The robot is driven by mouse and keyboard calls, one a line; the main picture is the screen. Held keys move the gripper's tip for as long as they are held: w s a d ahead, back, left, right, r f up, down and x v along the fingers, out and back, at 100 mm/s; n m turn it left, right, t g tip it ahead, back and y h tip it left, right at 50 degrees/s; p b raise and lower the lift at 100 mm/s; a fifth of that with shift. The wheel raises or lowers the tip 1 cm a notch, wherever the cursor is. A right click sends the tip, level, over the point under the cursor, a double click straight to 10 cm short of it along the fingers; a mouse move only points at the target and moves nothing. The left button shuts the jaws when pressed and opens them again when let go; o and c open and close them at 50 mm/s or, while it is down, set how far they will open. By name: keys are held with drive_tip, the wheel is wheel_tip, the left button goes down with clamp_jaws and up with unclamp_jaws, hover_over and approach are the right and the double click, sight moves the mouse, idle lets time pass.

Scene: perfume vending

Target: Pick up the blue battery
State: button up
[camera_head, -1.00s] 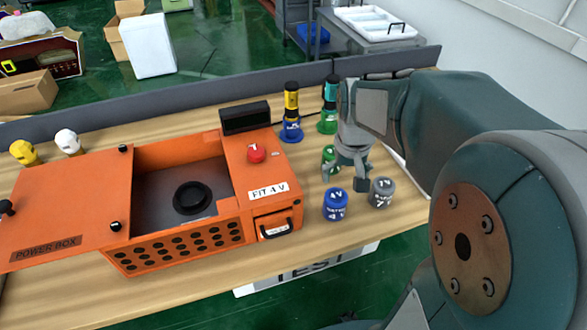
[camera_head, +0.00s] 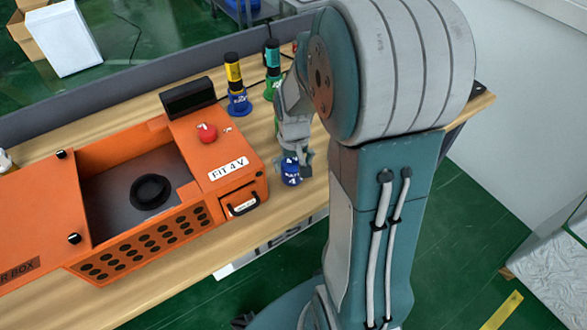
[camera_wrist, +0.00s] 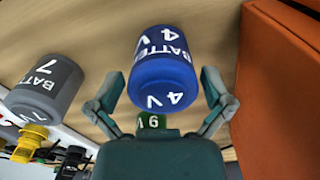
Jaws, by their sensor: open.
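The blue battery (camera_head: 291,172), marked 4 V, stands on the wooden table to the right of the orange power box. It also shows large in the wrist view (camera_wrist: 162,72), in the space between the two fingers. My gripper (camera_head: 297,160) is over the battery, pointing down, and partly covers it in the head view. In the wrist view my gripper (camera_wrist: 160,98) is open, one finger on each side of the battery. I cannot tell whether the fingers touch it.
A grey battery (camera_wrist: 48,86) marked 7 stands beside the blue one, and a green battery (camera_wrist: 153,121) shows behind it. The orange power box (camera_head: 150,210) is close on the other side. Blue and green stands (camera_head: 238,100) hold tools at the back.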

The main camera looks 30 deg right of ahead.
sight(298, 161)
drive_tip(key=shift+d+f, duration=0.4)
drive_tip(key=shift+d, duration=0.15)
drive_tip(key=shift+a, duration=0.2)
drive_tip(key=c, duration=1.1)
drive_tip(key=shift+a+r, duration=0.1)
drive_tip(key=shift+a, duration=0.05)
drive_tip(key=shift+c, duration=0.2)
drive_tip(key=shift+r, duration=0.2)
drive_tip(key=r, duration=0.3)
drive_tip(key=shift+s+d+r, duration=0.25)
drive_tip(key=s+d+r, duration=0.1)
drive_tip(key=s+r, duration=0.8)
drive_tip(key=s, duration=0.4)
drive_tip(key=shift+s+d, duration=0.2)
drive_tip(key=shift+d, duration=0.15)
